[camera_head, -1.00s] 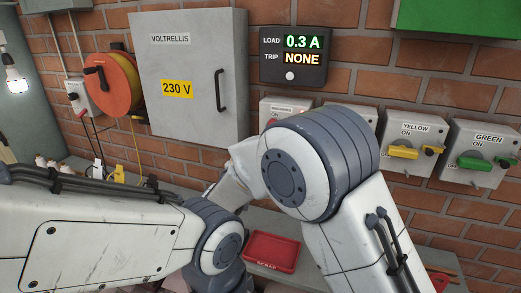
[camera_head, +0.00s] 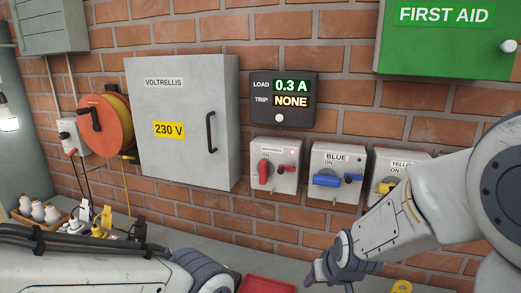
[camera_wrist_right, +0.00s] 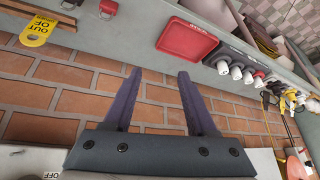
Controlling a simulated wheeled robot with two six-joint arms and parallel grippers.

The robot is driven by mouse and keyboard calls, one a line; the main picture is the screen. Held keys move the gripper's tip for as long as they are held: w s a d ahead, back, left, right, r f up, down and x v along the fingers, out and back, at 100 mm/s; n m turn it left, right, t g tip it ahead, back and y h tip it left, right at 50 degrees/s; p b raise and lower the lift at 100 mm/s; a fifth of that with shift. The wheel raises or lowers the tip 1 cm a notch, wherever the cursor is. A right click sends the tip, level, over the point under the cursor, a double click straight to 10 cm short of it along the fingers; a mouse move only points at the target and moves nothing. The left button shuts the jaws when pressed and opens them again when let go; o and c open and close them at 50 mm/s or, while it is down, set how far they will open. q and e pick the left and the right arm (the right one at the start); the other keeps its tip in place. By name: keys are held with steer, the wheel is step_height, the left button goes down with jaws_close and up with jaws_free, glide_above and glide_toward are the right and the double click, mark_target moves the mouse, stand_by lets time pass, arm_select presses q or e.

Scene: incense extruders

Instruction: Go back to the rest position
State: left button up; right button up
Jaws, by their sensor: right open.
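My right gripper (camera_head: 318,272) shows at the bottom of the head view, below the switch boxes, with its purple fingers pointing down. In the right wrist view my right gripper (camera_wrist_right: 159,75) has its two purple fingers spread apart with nothing between them. My right arm comes in from the right edge and covers part of the yellow switch box (camera_head: 388,165). My left arm lies along the bottom left of the head view; its gripper is out of the picture.
A grey cabinet (camera_head: 185,120), a load display (camera_head: 282,98), a red switch box (camera_head: 276,165) and a blue switch box (camera_head: 335,174) hang on the brick wall. A red tray (camera_wrist_right: 187,42) and several plugs (camera_wrist_right: 235,70) lie on the bench. An out-of-order tag (camera_wrist_right: 38,32) is nearby.

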steer(key=s+d+f+g+h, duration=0.1)
steer(key=s+d+f+g, duration=0.15)
steer(key=s+d, duration=0.45)
steer(key=s+a+r+n+g, duration=0.1)
steer(key=s+a+r+n, duration=0.2)
steer(key=s+a, duration=0.4)
steer(key=s+a+r+n+g+y, duration=0.1)
steer(key=s+a+r+n+g, duration=0.1)
steer(key=s+a, duration=0.6)
steer(key=shift+s+a+r+n, duration=0.25)
steer(key=shift+a+r+n, duration=0.4)
steer(key=shift+n, duration=0.25)
